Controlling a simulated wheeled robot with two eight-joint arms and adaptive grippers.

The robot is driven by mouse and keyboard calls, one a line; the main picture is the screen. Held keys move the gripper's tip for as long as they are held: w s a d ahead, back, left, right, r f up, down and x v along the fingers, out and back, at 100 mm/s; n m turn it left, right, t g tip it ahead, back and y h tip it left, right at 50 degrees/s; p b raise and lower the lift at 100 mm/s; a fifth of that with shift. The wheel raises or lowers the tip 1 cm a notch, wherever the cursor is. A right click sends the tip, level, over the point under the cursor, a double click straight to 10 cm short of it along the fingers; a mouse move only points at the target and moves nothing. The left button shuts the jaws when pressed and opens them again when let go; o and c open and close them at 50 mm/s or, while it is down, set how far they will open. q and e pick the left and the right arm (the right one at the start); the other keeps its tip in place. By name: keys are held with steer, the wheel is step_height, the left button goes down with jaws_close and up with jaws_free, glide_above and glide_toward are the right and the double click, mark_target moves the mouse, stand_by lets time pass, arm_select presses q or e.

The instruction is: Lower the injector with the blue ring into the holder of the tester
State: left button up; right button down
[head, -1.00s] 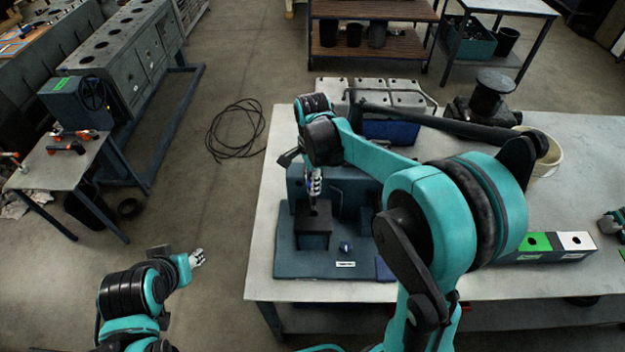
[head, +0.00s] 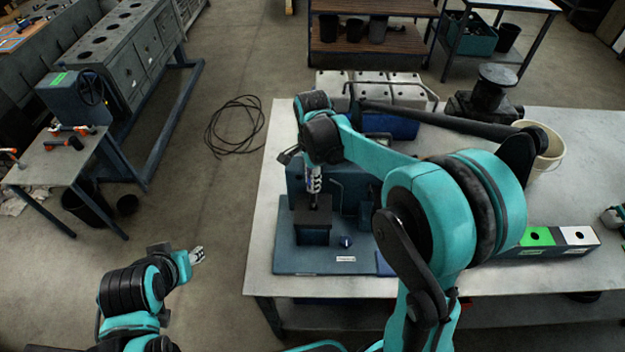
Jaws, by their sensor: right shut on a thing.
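The tester is a dark blue unit with a flat base plate (head: 285,262) near the bench's left end. Its holder (head: 313,232) is a dark upright block on that plate. My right gripper (head: 314,184) is directly above the holder, shut on the injector (head: 314,201). Only a short, thin dark length of the injector shows below the fingers. Its tip meets the holder's top in the picture; how far it is inside I cannot tell. The blue ring is not distinguishable. My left gripper (head: 197,255) is over the floor, apart from the bench; its finger gap is too small to judge.
A box with green and white tops (head: 555,243) and a cream bucket (head: 548,160) are farther right. My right arm covers the bench's middle.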

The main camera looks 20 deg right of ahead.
mark_target(313, 206)
steer(key=shift+f, duration=0.2)
steer(key=shift+f+b, duration=1.45)
steer(key=shift+f, duration=0.2)
steer(key=shift+f+b, duration=1.45)
steer(key=shift+f, duration=0.35)
steer(key=shift+f+b, duration=1.15)
steer(key=shift+f, duration=0.1)
